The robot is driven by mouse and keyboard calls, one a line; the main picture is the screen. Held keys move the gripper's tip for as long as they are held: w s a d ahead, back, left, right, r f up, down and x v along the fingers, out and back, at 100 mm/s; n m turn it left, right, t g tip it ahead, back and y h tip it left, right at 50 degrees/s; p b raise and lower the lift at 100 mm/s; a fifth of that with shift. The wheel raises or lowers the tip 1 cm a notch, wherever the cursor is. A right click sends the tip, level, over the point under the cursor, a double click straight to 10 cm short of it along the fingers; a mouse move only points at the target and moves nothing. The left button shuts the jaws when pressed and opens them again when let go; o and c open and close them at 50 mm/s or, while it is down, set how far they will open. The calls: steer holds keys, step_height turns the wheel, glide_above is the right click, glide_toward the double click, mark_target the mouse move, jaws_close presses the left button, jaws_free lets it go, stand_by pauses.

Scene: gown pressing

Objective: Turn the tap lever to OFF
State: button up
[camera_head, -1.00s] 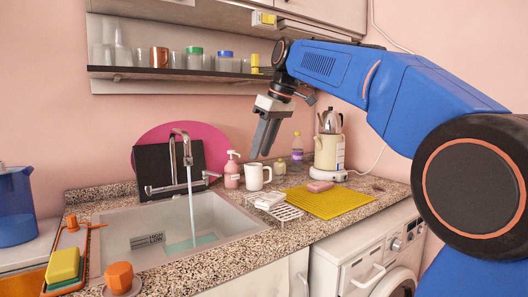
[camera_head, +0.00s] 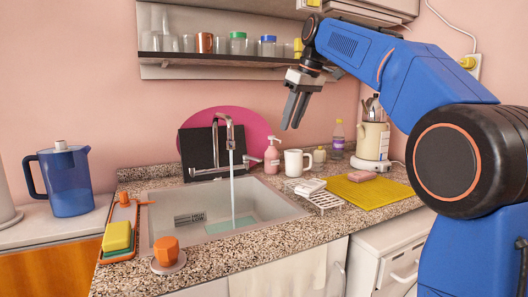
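The metal tap (camera_head: 229,140) stands at the back of the sink (camera_head: 290,211), and a stream of water (camera_head: 232,195) runs from its spout into the basin. Its lever (camera_head: 249,159) is a short metal handle sticking out to the right of the tap body. My gripper (camera_head: 291,127) hangs in the air, fingers down, to the right of the tap and higher than the lever in the picture. A narrow gap shows between its two fingers, with nothing held. It is apart from the tap.
A pink soap bottle (camera_head: 272,157) and a white mug (camera_head: 295,162) stand right of the lever. A dark board (camera_head: 197,150) and pink disc (camera_head: 254,133) are behind the tap. A shelf (camera_head: 220,60) with jars hangs above. A blue jug (camera_head: 67,182) stands left.

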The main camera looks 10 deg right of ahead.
glide_toward(258, 159)
steer(key=x, duration=0.3)
steer(key=w+x, duration=0.1)
steer(key=x, duration=0.3)
steer(key=shift+w+a+f, duration=0.1)
steer(key=shift+w+a, duration=0.1)
steer(key=shift+a, duration=0.05)
stand_by(0.4)
jaws_close()
